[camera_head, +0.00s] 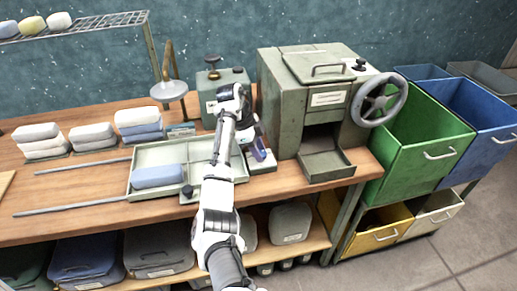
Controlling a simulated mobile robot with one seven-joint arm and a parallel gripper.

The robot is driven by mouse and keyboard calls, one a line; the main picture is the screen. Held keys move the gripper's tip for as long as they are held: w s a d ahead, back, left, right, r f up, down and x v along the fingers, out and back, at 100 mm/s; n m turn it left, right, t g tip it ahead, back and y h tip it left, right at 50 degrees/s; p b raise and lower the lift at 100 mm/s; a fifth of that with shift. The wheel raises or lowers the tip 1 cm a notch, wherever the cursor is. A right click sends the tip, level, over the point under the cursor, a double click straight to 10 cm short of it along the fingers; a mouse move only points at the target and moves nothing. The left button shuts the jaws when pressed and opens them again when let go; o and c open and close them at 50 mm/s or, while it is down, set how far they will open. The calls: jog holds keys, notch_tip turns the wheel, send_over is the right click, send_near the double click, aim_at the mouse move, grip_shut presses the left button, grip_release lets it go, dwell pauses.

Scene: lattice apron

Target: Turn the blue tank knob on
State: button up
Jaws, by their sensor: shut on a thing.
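My gripper (257,146) points down at the right end of the shallow tray, in front of the grey-green machine. It is shut on a small blue-purple thing (260,154), apparently the blue tank knob. The fingers hide most of it, so its shape and turn angle cannot be told. It is just above a pale block (263,165) on the bench. My arm crosses the tray and hides part of it.
The shallow tray (150,160) holds a blue-grey block (158,176) and has a dark knob (187,191) at its front. The grey-green machine (288,120) with a handwheel (379,100) stands right. A small green-grey tank (208,98) stands behind. Green (420,150) and blue bins are right.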

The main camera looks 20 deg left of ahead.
dwell(0.3)
jog(key=o, duration=1)
jog(key=shift+r, duration=0.15)
jog(key=b+v, duration=0.1)
jog(key=v, duration=1.2)
jog(key=shift+a+r, duration=0.15)
jog(key=shift+r, duration=0.15)
